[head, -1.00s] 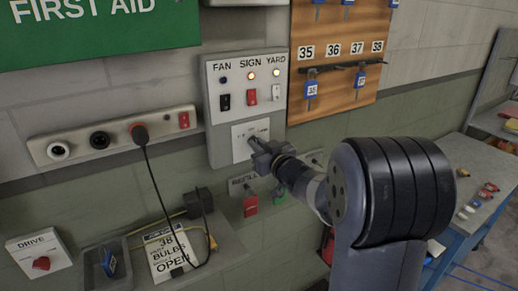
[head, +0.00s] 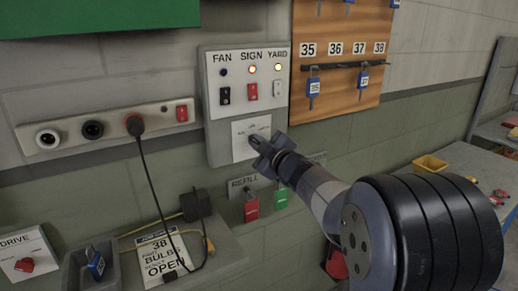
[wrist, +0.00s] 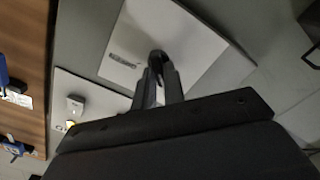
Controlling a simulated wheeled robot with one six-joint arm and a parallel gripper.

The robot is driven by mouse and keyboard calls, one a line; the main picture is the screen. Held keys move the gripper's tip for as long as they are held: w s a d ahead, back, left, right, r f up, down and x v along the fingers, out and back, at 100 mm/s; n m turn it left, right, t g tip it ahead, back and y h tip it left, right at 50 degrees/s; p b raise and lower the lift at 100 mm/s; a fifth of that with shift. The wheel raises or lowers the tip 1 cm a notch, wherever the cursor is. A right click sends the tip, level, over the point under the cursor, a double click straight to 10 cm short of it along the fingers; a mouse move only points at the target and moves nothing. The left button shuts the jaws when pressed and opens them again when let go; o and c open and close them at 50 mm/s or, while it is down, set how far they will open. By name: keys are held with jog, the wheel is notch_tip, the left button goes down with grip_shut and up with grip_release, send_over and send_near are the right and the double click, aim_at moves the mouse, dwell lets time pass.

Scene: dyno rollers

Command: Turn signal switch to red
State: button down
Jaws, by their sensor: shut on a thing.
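The signal switch's white plate (head: 240,146) sits low on the grey control panel (head: 221,153), under the rocker switches. Its small lettering is unreadable. My gripper (head: 262,147) is at this plate, covering its lower right part. In the wrist view the white plate (wrist: 192,32) lies behind my gripper (wrist: 158,78), whose fingers are closed on a dark, rounded knob (wrist: 157,56). The fingers hide most of the knob, so I cannot tell which position it points to.
Above are the FAN, SIGN and YARD switches (head: 252,91); the SIGN and YARD lamps glow. Keys hang on a wooden board (head: 340,100) to the right. A socket strip (head: 65,133) with a plugged black cord is left. Red and green tags (head: 252,209) hang below.

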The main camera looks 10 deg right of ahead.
jog(key=shift+n, duration=0.3)
jog(key=c, duration=1.5)
grip_release()
jog(key=v, duration=1)
jog(key=shift+s+d+b, duration=0.1)
jog(key=shift+s+b, duration=0.3)
jog(key=shift+w, duration=0.1)
jog(key=x, duration=1)
jog(key=shift+w+p, duration=0.3)
jog(key=shift+w, duration=0.05)
